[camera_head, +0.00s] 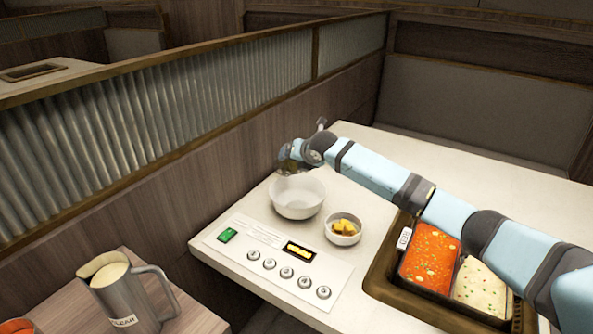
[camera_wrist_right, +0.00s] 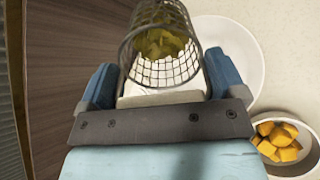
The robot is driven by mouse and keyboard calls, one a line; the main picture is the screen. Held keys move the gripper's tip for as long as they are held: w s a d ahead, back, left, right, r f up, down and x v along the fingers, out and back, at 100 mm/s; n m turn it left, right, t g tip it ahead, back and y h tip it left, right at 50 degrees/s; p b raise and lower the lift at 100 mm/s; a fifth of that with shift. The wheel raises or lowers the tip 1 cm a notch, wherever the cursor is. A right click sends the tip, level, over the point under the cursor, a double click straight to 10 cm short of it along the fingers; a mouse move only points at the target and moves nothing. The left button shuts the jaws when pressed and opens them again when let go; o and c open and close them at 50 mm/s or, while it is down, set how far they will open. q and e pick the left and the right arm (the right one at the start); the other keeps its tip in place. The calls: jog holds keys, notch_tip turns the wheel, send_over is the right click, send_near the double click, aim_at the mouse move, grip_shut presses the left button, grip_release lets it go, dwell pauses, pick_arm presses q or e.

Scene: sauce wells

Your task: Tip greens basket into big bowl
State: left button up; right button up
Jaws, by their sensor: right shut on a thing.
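The big white bowl (camera_head: 298,199) stands on the white counter and looks empty in the part I can see. It also shows in the right wrist view (camera_wrist_right: 245,62), partly behind the basket. My right gripper (camera_wrist_right: 160,75) is shut on the wire mesh greens basket (camera_wrist_right: 182,68). Yellow-green pieces lie inside the basket. In the head view my right gripper (camera_head: 297,158) is above the bowl's far rim, with the dark basket (camera_head: 287,166) small and partly hidden. I cannot tell exactly how far the basket is tilted. My left gripper is out of view.
A small bowl (camera_head: 343,238) of yellow chunks stands right of the big bowl. A button panel (camera_head: 262,277) lies in front. A dark holder with red and pale food trays (camera_head: 430,262) is at right. A metal pitcher (camera_head: 125,300) stands lower left. A corrugated partition (camera_head: 190,95) runs behind.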

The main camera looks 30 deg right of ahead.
jog(key=shift+s+f+t+b, duration=0.35)
jog(key=shift+t+b, duration=0.55)
jog(key=t+b, duration=0.2)
jog(key=b, duration=0.1)
jog(key=r+t+b, duration=0.1)
jog(key=t+b, duration=0.1)
jog(key=b, duration=0.2)
jog(key=shift+s+d+r, duration=0.1)
jog(key=shift+s+r, duration=0.1)
jog(key=shift+s, duration=0.2)
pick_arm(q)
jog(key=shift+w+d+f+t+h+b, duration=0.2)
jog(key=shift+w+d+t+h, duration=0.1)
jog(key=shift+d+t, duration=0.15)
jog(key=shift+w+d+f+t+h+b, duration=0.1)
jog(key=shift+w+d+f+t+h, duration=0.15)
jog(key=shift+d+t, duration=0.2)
pick_arm(e)
jog(key=shift+r+t, duration=0.3)
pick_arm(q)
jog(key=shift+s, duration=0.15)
pick_arm(e)
jog(key=shift+s+f, duration=0.1)
